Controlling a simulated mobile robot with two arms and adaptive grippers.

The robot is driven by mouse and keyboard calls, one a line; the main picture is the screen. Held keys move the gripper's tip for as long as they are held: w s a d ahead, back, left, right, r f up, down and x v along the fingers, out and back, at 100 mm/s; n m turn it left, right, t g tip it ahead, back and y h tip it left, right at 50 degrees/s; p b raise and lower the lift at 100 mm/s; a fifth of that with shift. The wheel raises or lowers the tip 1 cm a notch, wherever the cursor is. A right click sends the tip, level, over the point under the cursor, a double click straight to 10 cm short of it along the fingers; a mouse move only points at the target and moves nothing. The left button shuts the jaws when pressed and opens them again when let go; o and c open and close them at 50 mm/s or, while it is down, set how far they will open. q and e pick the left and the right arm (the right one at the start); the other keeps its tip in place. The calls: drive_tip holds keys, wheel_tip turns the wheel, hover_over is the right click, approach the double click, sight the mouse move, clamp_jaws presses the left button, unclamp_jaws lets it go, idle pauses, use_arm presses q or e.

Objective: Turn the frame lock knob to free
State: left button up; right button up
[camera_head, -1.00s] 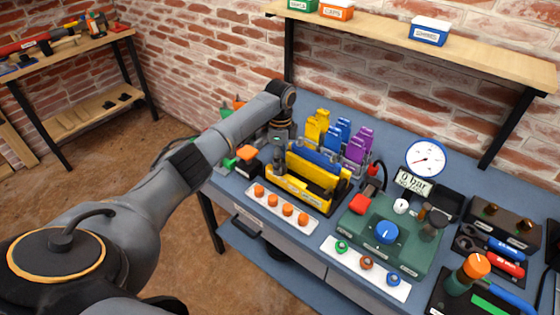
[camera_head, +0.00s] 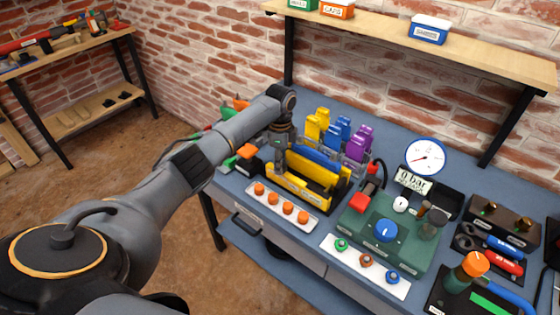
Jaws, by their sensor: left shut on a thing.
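A yellow and black frame with a blue bar (camera_head: 308,177) stands near the left end of the blue bench. My left arm reaches in from the left, and its gripper (camera_head: 279,148) points down at the frame's left end. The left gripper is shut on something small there. The fingers and the arm cover most of it, so I cannot make out the lock knob or which way it points. My right gripper is not in view.
A white strip with orange caps (camera_head: 282,206) lies in front of the frame. Yellow, blue and purple clamps (camera_head: 339,133) stand behind it. To the right are a green box with a blue knob (camera_head: 386,230) and a round gauge (camera_head: 425,157). A shelf (camera_head: 420,48) hangs above.

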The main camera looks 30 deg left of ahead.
use_arm(q)
drive_tip(key=shift+r+n+p, duration=0.2)
drive_tip(key=shift+n+p, duration=1.2)
drive_tip(key=shift+p, duration=0.1)
drive_tip(key=n+p, duration=0.4)
drive_tip(key=n, duration=0.1)
drive_tip(key=shift+s+d+f+n, duration=0.1)
drive_tip(key=shift+n, duration=0.2)
drive_tip(key=n+p, duration=0.2)
drive_tip(key=n, duration=0.3)
drive_tip(key=shift+p, duration=0.3)
drive_tip(key=shift+f+n+p, duration=0.1)
drive_tip(key=shift+n+p, duration=0.6)
drive_tip(key=shift+n, duration=1.4)
drive_tip(key=o, duration=1.2)
drive_tip(key=shift+c, duration=0.2)
